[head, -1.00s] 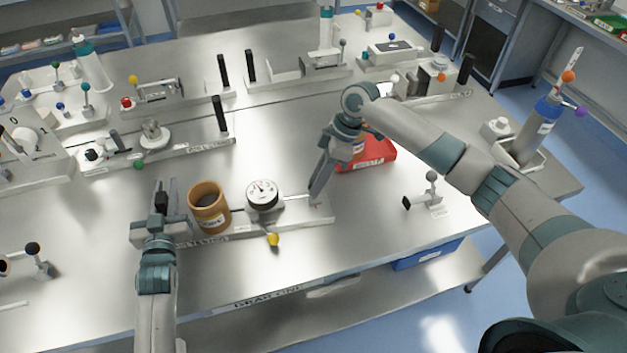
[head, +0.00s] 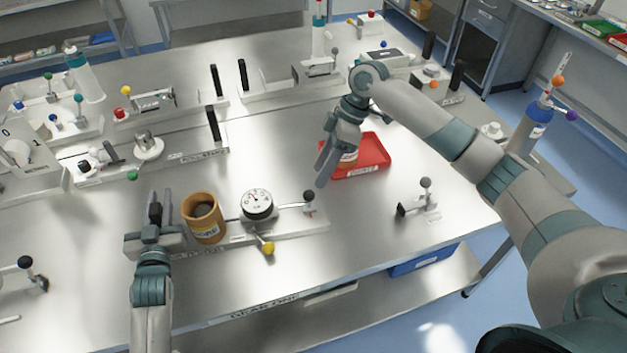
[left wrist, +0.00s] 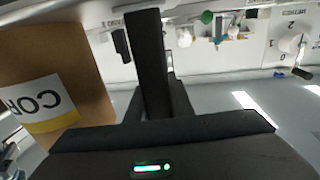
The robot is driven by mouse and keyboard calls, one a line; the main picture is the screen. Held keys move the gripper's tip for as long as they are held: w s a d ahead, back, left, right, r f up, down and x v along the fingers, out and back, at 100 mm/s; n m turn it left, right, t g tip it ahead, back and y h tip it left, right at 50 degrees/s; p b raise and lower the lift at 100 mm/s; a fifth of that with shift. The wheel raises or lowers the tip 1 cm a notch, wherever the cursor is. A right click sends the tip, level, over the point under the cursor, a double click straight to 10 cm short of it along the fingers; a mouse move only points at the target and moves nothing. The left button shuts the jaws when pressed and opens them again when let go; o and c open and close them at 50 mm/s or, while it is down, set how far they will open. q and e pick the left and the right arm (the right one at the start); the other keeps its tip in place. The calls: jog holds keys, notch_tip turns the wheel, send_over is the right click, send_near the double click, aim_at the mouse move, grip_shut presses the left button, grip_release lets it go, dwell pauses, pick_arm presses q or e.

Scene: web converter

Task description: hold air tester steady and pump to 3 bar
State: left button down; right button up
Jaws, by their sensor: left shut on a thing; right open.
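The air tester stands on a long pale base (head: 290,228) at the front of the bench, with a round white dial gauge (head: 258,204), an orange-brown cup (head: 204,217) and a yellow-ended valve (head: 266,248). The gauge figures are too small to read. A lever with a black ball knob (head: 309,196) sticks out to the right of the gauge. My left gripper (head: 155,212) is shut on the dark upright handle (left wrist: 150,65) at the base's left end.
A red tray (head: 372,157) lies just behind my right gripper. A small clamp stand (head: 424,203) is to the right. Other fixtures with black posts (head: 214,128) line the back and left. The bench between them is bare.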

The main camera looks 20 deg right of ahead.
jog(key=shift+v, duration=2.6)
jog(key=shift+d, duration=0.1)
jog(key=c, duration=0.8)
jog(key=shift+d+m, duration=0.1)
jog(key=shift+m, duration=0.2)
grip_shut()
jog(key=d+f+m+y, duration=0.2)
jog(key=d+m, duration=0.6)
jog(key=m, duration=0.4)
jog(key=shift+w+d+m+y, duration=0.25)
jog(key=shift+d+m+y, duration=0.1)
jog(key=shift+y, duration=0.25)
jog(key=shift+f, duration=0.1)
